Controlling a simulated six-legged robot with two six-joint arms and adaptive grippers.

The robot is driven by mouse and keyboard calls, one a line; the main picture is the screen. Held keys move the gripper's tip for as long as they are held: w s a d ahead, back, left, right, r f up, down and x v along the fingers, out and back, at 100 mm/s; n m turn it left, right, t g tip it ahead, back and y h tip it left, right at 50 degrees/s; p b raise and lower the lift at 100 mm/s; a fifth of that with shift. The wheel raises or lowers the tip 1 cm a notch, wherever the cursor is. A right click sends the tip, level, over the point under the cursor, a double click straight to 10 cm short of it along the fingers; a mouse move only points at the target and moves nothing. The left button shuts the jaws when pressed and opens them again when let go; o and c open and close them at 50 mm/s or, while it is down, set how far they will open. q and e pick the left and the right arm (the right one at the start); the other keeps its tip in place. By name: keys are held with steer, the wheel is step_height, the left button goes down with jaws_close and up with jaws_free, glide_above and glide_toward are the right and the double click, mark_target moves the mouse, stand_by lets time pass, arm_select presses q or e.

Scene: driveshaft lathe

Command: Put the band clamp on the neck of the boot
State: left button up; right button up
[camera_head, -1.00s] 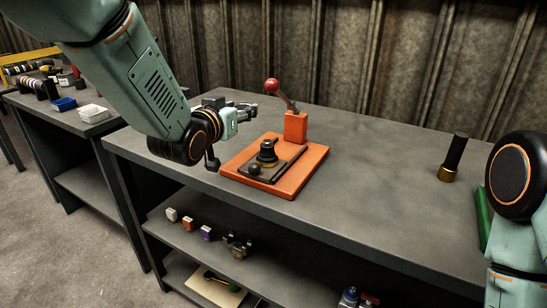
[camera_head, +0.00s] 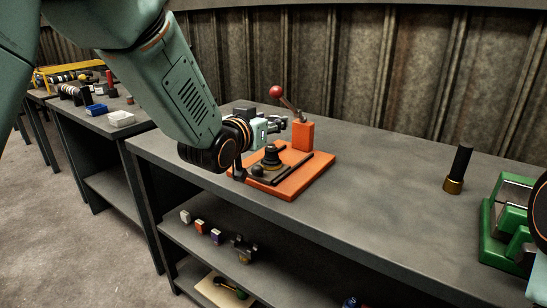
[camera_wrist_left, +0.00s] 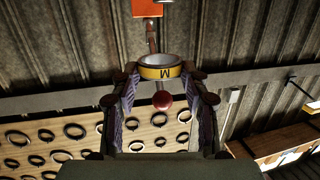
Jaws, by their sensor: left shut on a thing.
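The band clamp (camera_wrist_left: 160,72) is a pale ring with a yellow strip marked "M" in the left wrist view. My left gripper (camera_wrist_left: 158,80) is shut on it, with the ring between the fingertips. In the head view my left gripper (camera_head: 280,124) is above the orange fixture, left of its post; the clamp is too small to make out there. The dark boot (camera_head: 271,154) stands upright in the fixture (camera_head: 290,185), below and slightly left of the gripper tip. The clamp is apart from the boot. My right gripper is out of view.
A red-knobbed lever (camera_head: 277,91) rises from the fixture's orange post (camera_head: 303,135), close beside my left gripper. A black cylinder with a brass base (camera_head: 455,170) and a green vise-like block (camera_head: 508,215) stand at the right. The bench middle is clear.

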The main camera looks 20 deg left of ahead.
mark_target(268, 152)
arm_select(q)
steer(key=f, duration=0.2)
steer(key=a+f, duration=0.1)
steer(key=f, duration=0.1)
steer(key=shift+w+b, duration=0.25)
steer(key=shift+b, duration=0.15)
steer(key=shift+f, duration=0.25)
steer(key=shift+s+d+f, duration=0.15)
steer(key=shift+d+f, duration=0.15)
steer(key=shift+f, duration=0.1)
step_height(268, 152, down, 2)
steer(key=shift+a+f+b, duration=0.15)
steer(key=shift+f+b, duration=0.1)
steer(key=shift+b, duration=0.45)
steer(key=shift+a+f, duration=0.1)
steer(key=shift+f, duration=0.15)
steer(key=shift+r, duration=0.1)
steer(key=shift+d, duration=0.2)
steer(key=o, duration=0.6)
steer(key=shift+a+f, duration=0.15)
steer(key=shift+f, duration=0.05)
steer(key=o, duration=0.3)
steer(key=shift+o, duration=0.2)
steer(key=shift+r, duration=0.1)
